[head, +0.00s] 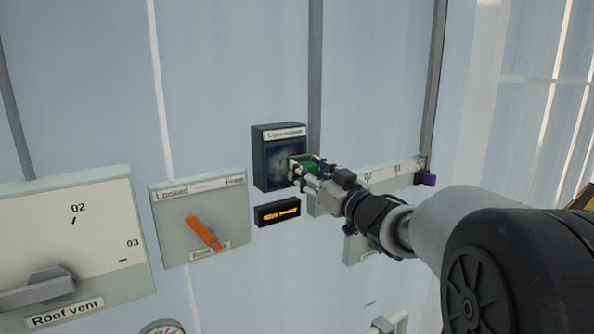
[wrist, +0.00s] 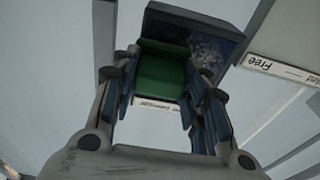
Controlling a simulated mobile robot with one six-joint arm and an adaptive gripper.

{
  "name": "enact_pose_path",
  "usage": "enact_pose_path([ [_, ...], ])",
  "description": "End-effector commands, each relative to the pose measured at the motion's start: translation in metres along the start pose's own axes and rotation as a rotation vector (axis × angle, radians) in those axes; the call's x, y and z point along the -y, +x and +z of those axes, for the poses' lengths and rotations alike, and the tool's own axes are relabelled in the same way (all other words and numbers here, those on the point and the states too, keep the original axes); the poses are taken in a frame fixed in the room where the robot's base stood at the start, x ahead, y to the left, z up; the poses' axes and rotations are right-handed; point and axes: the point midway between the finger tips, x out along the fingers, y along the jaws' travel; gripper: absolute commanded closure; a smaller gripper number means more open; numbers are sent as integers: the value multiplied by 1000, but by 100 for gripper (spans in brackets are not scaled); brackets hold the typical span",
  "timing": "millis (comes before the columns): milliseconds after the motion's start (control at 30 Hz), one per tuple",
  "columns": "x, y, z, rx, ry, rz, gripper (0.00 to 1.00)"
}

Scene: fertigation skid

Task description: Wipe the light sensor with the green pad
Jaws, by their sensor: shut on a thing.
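The light sensor (head: 274,160) is a dark box on the pale wall panel, with a label along its top. Its dark face carries a pale, patchy smudge, which also shows in the wrist view (wrist: 212,47). The green pad (head: 309,162) is held in my gripper (head: 300,172) at the right side of the sensor face. In the wrist view the green pad (wrist: 161,74) sits between the two fingers and overlaps the sensor box. I cannot tell whether the pad touches the face. My gripper hides part of the sensor's right edge.
A small display (head: 277,212) with amber text is below the sensor. Left of it is a panel with an orange handle (head: 204,233), then a roof vent panel (head: 105,220) with a grey lever. A marked strip with a purple piece (head: 428,180) lies right, behind my arm.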

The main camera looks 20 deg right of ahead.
Motion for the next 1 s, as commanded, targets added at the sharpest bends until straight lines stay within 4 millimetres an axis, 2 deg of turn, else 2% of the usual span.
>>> enact_pose_path([
  [100, -10, 1, -1, 0, 0, 2, 78],
  [300, -11, 2, 0, -1, 0, 0, 78],
  [767, 26, 0, 1, -1, -1, -2, 78],
  [1000, 33, 0, 0, -1, 0, -1, 78],
])
